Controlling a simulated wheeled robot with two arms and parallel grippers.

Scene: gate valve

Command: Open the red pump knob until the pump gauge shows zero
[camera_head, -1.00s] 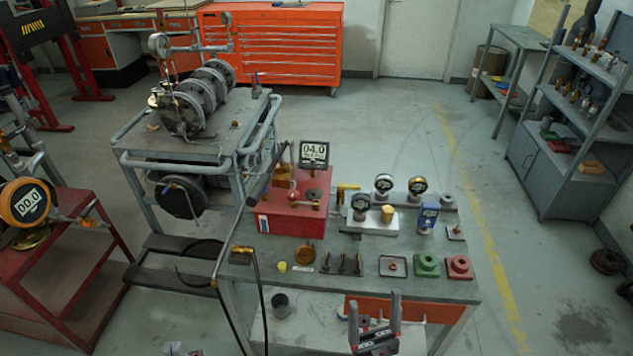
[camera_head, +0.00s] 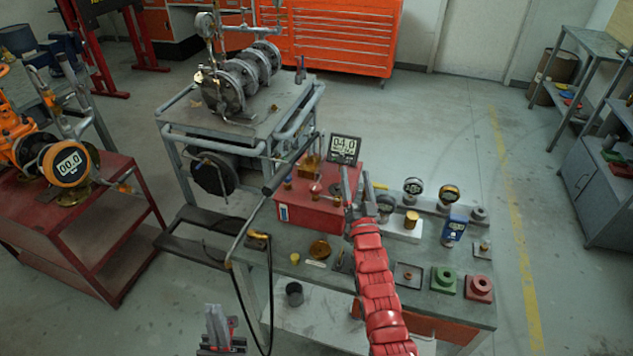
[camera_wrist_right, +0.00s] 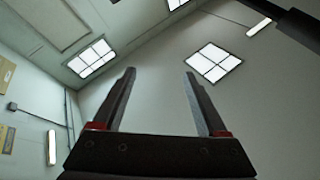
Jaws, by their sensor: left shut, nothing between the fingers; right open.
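The red pump box (camera_head: 308,211) stands on the workbench. A small red knob (camera_head: 315,188) is on its top. The pump gauge (camera_head: 344,147) stands behind it and reads 04.0. My right gripper (camera_head: 357,180) is raised on its red-sleeved arm and, in the picture, overlaps the right end of the pump box, apart from the knob. In the right wrist view the right gripper (camera_wrist_right: 159,73) is open and empty, with wall and ceiling lights beyond it. My left gripper (camera_head: 217,318) is shut and empty at the bottom, in front of the bench.
A long grey bar (camera_head: 289,166) slants beside the pump box. Small gauges (camera_head: 413,186), a blue meter (camera_head: 454,229), and green (camera_head: 444,280) and red blocks (camera_head: 480,289) stand to the right. A black hose (camera_head: 240,309) hangs at the front. An orange-rimmed gauge (camera_head: 70,163) at left reads 00.0.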

